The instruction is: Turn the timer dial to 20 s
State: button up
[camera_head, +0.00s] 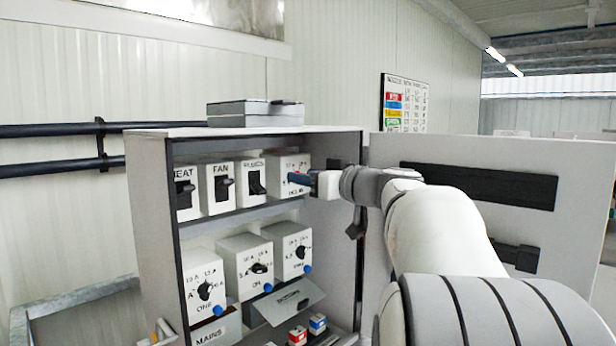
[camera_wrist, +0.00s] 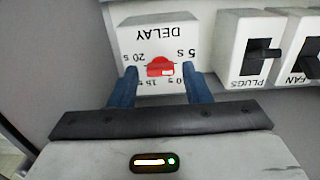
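The timer is a white box marked DELAY (camera_wrist: 165,30), upside down in the wrist view. It carries a red dial (camera_wrist: 160,66) with marks for 5 s, 10 s, 15 s and 20 s around it. A small pale mark shows on the dial's lower right edge; its exact setting is too small to tell. My gripper (camera_wrist: 160,72) is open, its blue fingers on either side of the dial with visible gaps. In the head view the box (camera_head: 291,162) is at the top right of the cabinet shelf, and my gripper (camera_head: 300,180) hides its dial.
PLUGS (camera_head: 250,170), FAN (camera_head: 216,180) and HEAT (camera_head: 184,185) switches stand left of the timer. Several dial boxes with blue buttons sit on the shelf below. The cabinet's open door (camera_head: 400,160) is on the right, behind my arm.

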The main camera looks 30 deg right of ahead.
jog(key=c, duration=0.7)
jog(key=shift+d, duration=0.15)
jog(key=shift+c, duration=0.7)
jog(key=shift+o, duration=0.2)
jog(key=shift+a, duration=0.2)
jog(key=shift+b, duration=0.35)
